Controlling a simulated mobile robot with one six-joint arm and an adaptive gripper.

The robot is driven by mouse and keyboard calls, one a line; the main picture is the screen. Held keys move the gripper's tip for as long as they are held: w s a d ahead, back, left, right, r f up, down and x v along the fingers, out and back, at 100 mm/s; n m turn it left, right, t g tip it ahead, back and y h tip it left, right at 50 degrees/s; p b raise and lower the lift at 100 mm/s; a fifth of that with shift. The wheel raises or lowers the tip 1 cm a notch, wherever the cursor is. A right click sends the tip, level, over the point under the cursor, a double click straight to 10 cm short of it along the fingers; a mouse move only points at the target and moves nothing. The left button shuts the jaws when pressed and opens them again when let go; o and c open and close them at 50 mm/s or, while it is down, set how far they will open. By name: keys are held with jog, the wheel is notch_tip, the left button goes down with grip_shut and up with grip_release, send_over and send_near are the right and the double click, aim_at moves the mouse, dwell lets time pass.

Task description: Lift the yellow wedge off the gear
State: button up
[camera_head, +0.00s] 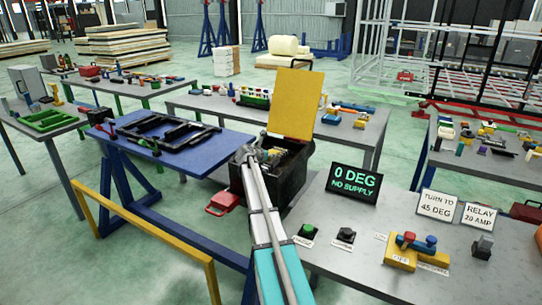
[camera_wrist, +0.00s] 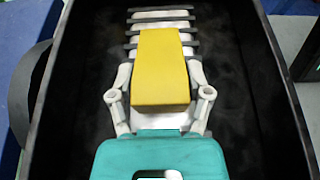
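The yellow wedge (camera_wrist: 160,68) shows in the wrist view, between the two fingers of my gripper (camera_wrist: 160,92). Its sides look close to the fingers, but I cannot tell whether they touch it. Beyond and partly behind the wedge is a pale stack with dark slats (camera_wrist: 160,18), inside a black box. I cannot make out a gear clearly. In the head view my arm reaches to the left side of the black box (camera_head: 290,188), where my gripper is small and its fingers are unclear.
The black box's dark walls (camera_wrist: 40,75) surround my gripper. A yellow panel (camera_head: 296,103) stands upright behind the box. A blue table (camera_head: 165,158) with dark frames is on the left. A grey table (camera_head: 350,262) with a "0 DEG NO SUPPLY" sign (camera_head: 353,183) is on the right.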

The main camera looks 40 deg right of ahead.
jog(key=c, duration=0.4)
jog(key=shift+r, duration=0.1)
notch_tip(320, 180, up, 2)
jog(key=shift+p, duration=1.15)
jog(key=s+a+r+p, duration=0.6)
jog(key=r+p, duration=0.1)
jog(key=s+a+r+p, duration=0.3)
jog(key=a, duration=0.1)
jog(key=shift+s+r+p, duration=0.3)
jog(key=shift+r+p, duration=0.05)
jog(key=shift+r, duration=0.05)
